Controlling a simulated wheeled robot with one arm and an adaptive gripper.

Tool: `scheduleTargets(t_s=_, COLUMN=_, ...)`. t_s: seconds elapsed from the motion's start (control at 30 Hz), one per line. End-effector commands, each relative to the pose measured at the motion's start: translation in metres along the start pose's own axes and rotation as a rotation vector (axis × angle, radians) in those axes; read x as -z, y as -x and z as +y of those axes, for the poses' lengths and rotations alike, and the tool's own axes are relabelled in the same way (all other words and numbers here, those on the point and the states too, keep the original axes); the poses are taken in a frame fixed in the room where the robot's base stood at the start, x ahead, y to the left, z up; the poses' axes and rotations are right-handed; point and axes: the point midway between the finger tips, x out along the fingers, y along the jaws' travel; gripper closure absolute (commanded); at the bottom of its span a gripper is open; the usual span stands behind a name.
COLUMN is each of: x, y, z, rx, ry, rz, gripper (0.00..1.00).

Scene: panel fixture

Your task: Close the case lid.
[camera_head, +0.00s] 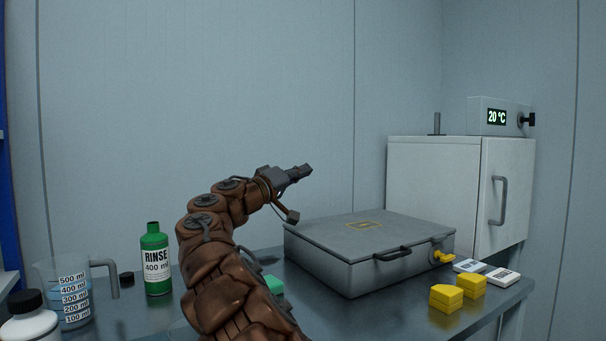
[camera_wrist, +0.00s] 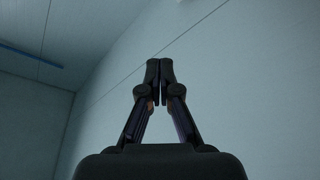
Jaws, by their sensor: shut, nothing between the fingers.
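The grey case (camera_head: 345,271) sits on the dark table in the head view. Its lid (camera_head: 330,233) lies down flat on the case body, with a yellow mark on top. A dark handle (camera_head: 391,253) is on the front, and a yellow latch-like part (camera_head: 442,257) is at the right front corner. My gripper (camera_head: 307,169) is raised above and behind the left part of the case, apart from it. In the wrist view my gripper (camera_wrist: 160,66) has its fingertips together, with nothing between them and only wall behind.
A green RINSE bottle (camera_head: 156,262), a measuring jug (camera_head: 72,293) and a white bottle (camera_head: 30,318) stand at left. Yellow blocks (camera_head: 446,298) and white labelled pieces (camera_head: 502,277) lie right of the case. A white cabinet (camera_head: 432,180) with a 20 °C display (camera_head: 496,117) stands behind.

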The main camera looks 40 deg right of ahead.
Motion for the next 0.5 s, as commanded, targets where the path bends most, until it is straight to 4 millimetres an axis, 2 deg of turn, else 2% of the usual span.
scheduleTargets(t_s=0.27, x=0.001, y=0.005, z=0.0, rx=0.0, ry=0.0, rz=0.001, gripper=1.0)
scheduleTargets(t_s=0.5, x=0.001, y=0.039, z=0.001, rx=-0.001, ry=0.0, rz=0.002, gripper=1.0)
